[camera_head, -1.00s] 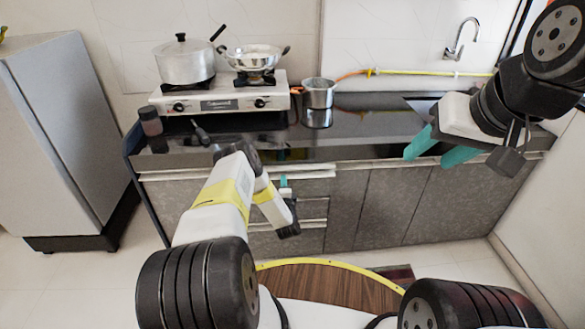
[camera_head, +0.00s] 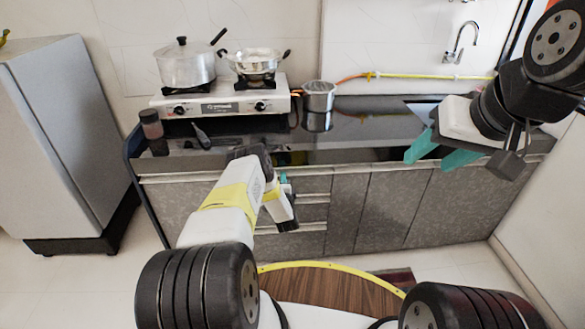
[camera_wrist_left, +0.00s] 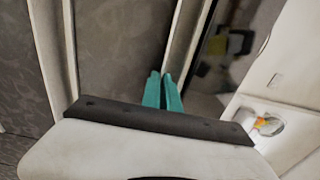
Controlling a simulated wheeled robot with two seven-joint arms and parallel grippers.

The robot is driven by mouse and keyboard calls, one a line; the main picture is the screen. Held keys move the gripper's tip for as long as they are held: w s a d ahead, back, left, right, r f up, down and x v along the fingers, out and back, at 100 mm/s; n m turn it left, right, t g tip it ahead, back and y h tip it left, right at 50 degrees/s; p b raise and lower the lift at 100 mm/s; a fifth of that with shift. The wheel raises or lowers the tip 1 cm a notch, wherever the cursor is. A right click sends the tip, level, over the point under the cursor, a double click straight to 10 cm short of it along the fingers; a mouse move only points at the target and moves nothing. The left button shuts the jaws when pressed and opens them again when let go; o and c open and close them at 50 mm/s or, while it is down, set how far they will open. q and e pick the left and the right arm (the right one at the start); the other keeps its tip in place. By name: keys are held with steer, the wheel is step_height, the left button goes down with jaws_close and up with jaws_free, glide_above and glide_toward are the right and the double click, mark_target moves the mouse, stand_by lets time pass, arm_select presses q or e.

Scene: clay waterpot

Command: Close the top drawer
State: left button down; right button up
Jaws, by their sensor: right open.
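The top drawer (camera_head: 312,184) is in the grey cabinet's drawer stack under the counter. Its pale top edge (camera_head: 311,170) looks close to the line of the counter front; whether it is fully flush I cannot tell. My left gripper (camera_head: 284,178) is at the left part of this drawer front, partly hidden by my own wrist. In the left wrist view its teal fingers (camera_wrist_left: 161,76) are together and empty, their tips at or very near a grey panel (camera_wrist_left: 120,45) beside a pale edge strip. My right gripper (camera_head: 432,150) is open and empty above the counter's right part.
The dark counter (camera_head: 365,125) carries a gas stove (camera_head: 230,103) with two pots, a small steel pot (camera_head: 318,96), a jar (camera_head: 151,124) and a dark spoon-like utensil (camera_head: 201,136). A fridge (camera_head: 65,140) stands left. Lower drawers (camera_head: 312,213) look shut.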

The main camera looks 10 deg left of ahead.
arm_select(q)
steer(key=c, duration=1.6)
jaws_free()
steer(key=shift+w, duration=0.1)
steer(key=v, duration=0.7)
steer(key=shift+s+d, duration=0.1)
steer(key=shift+s, duration=0.3)
